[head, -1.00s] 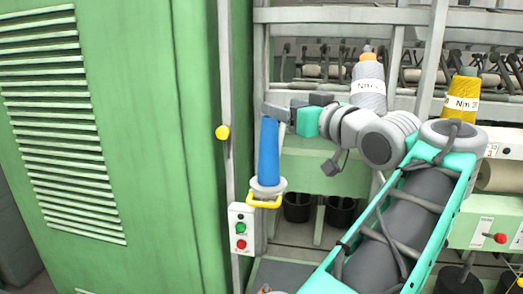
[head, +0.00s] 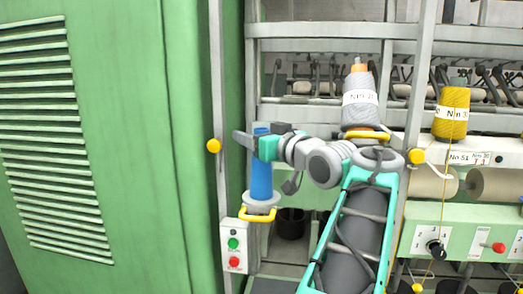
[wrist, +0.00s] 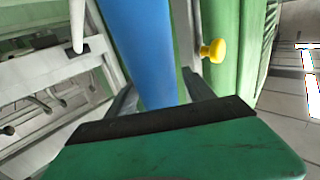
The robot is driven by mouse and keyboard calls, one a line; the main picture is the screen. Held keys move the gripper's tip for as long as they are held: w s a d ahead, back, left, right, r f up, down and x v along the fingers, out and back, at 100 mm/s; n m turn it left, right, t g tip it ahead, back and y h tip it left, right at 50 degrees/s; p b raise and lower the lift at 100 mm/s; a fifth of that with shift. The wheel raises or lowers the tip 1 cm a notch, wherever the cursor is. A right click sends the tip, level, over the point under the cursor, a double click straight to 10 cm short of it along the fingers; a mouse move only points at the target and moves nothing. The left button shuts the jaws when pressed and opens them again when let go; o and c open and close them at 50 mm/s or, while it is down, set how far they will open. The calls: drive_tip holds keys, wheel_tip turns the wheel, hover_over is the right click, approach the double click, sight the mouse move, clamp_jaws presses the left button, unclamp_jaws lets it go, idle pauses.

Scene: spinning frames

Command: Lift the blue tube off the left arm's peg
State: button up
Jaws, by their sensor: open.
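The blue tube (head: 262,180) stands upright on a pale round seat (head: 261,201) with a yellow bracket (head: 257,215) under it, left of centre in the head view. The peg inside the tube is hidden. My gripper (head: 254,138) is at the upper part of the tube, just below its top end. In the wrist view the tube (wrist: 138,45) runs between the two open fingers of my gripper (wrist: 155,95). I cannot tell whether either finger touches it.
A grey yarn cone (head: 360,105) stands on a second arm with a yellow bracket, right of my arm. A yellow cone (head: 452,112) is farther right. A grey upright with a yellow knob (head: 214,146) and a green cabinet (head: 80,150) stand close on the left.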

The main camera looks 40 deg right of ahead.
drive_tip(key=shift+s, duration=0.1)
clamp_jaws()
idle(0.6)
